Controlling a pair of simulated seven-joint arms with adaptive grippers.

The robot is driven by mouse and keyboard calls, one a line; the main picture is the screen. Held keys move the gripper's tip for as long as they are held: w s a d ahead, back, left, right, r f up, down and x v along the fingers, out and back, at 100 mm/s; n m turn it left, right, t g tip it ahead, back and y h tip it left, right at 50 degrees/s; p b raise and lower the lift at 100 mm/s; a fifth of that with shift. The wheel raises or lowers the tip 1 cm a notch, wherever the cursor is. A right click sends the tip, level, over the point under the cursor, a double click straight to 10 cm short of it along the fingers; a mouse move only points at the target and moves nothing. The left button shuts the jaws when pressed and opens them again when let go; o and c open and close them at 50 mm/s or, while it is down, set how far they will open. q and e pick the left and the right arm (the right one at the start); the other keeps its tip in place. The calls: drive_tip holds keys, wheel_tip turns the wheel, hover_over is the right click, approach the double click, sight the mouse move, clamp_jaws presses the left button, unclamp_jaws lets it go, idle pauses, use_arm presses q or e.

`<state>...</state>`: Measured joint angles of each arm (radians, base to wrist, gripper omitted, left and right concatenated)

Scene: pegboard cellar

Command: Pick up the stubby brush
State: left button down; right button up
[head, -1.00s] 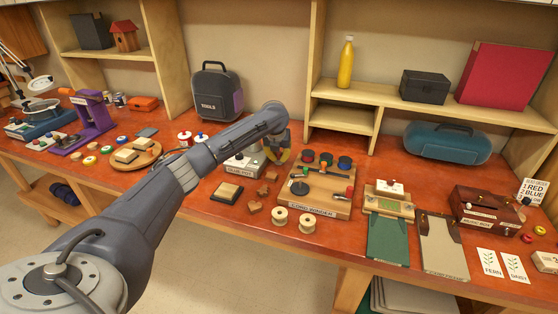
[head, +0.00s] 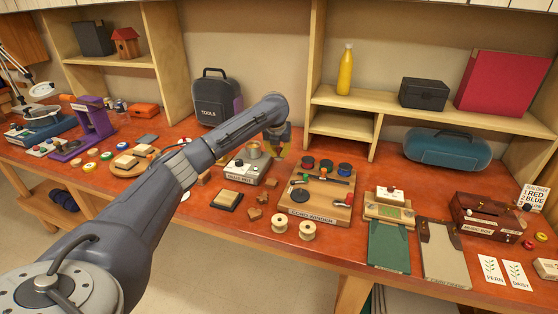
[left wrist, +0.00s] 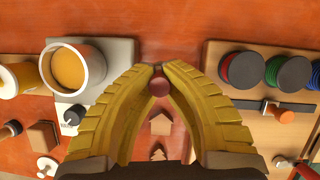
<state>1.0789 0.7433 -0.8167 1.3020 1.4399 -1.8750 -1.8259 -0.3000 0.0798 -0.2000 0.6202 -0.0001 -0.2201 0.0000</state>
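My left gripper (head: 283,153) is above the table between the glue pot station and the cord winder. In the left wrist view its two yellow ribbed fingers (left wrist: 159,70) come together at the tips. A dark reddish-brown rounded knob sits between them, touching both; it looks like the handle end of the stubby brush (left wrist: 159,88), seen nearly end-on. Its bristles are hidden. The glue pot (head: 254,149) stands just left of the gripper on its pale base; the left wrist view shows its orange-yellow contents (left wrist: 70,66). My right gripper is not in view.
The wooden cord winder (head: 313,217) with dark discs is right of the gripper. Small wooden pieces (head: 255,214) and two spools (head: 280,222) lie in front. A tool case (head: 216,98) stands behind. Shelves (head: 340,124) rise at the back.

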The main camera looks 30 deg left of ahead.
sight(279, 148)
use_arm(q)
wheel_tip(279, 148, up, 15)
idle(0.3)
idle(0.3)
idle(0.9)
